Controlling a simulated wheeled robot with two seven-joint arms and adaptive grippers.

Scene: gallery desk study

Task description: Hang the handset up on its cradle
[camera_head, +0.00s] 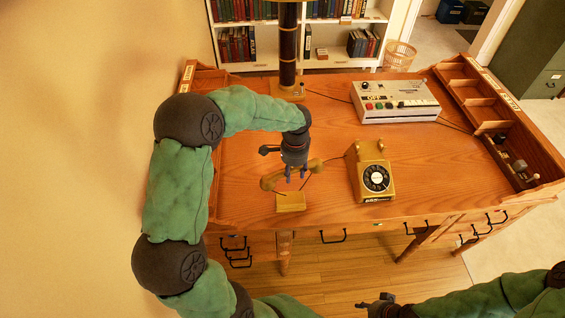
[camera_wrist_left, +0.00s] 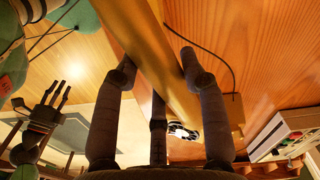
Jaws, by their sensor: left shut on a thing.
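The gold handset (camera_head: 269,182) is held slantwise over the left part of the desk, apart from the phone. My left gripper (camera_head: 295,176) is shut on its middle from above; the handset (camera_wrist_left: 150,37) runs between the fingers in the left wrist view. The gold rotary phone (camera_head: 374,183) stands to the right, dial facing the desk's front edge. Its cradle (camera_head: 367,149) on top is empty. The phone's dial (camera_wrist_left: 183,131) shows partly behind the handset in the left wrist view. My right gripper (camera_wrist_left: 52,97) has its fingers spread and empty, away from the desk.
A grey machine (camera_head: 395,102) with coloured buttons stands behind the phone. A dark lamp column (camera_head: 288,50) rises at the back. Wooden compartments (camera_head: 500,130) line the right side. Desk between handset and phone looks clear.

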